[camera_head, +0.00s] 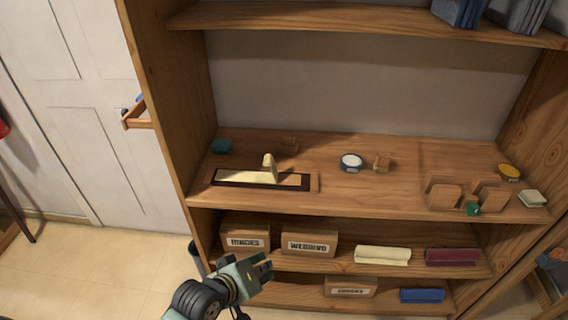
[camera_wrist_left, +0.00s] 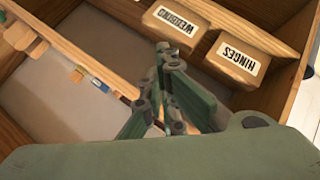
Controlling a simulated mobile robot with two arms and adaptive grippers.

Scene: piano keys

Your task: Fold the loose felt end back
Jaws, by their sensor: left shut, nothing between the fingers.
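A cream felt strip (camera_head: 235,177) lies along a dark bed in a wooden holder (camera_head: 313,183) on the middle shelf. Its loose end (camera_head: 269,163) stands up, curled, near the middle of the strip. My left gripper (camera_head: 266,266) is shut and empty, below and in front of that shelf, apart from the felt, near the labelled boxes. Its green fingers (camera_wrist_left: 166,62) show in the left wrist view, where I cannot make out the felt clearly. My right gripper is not in view.
The middle shelf (camera_head: 370,200) also holds a teal item (camera_head: 222,146), small wooden blocks (camera_head: 382,162) and a round blue-and-white tin (camera_head: 351,162). Below are a hinges box (camera_head: 245,232), a webbing box (camera_head: 309,242) and rolled cloths (camera_head: 382,255). The shelf above overhangs.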

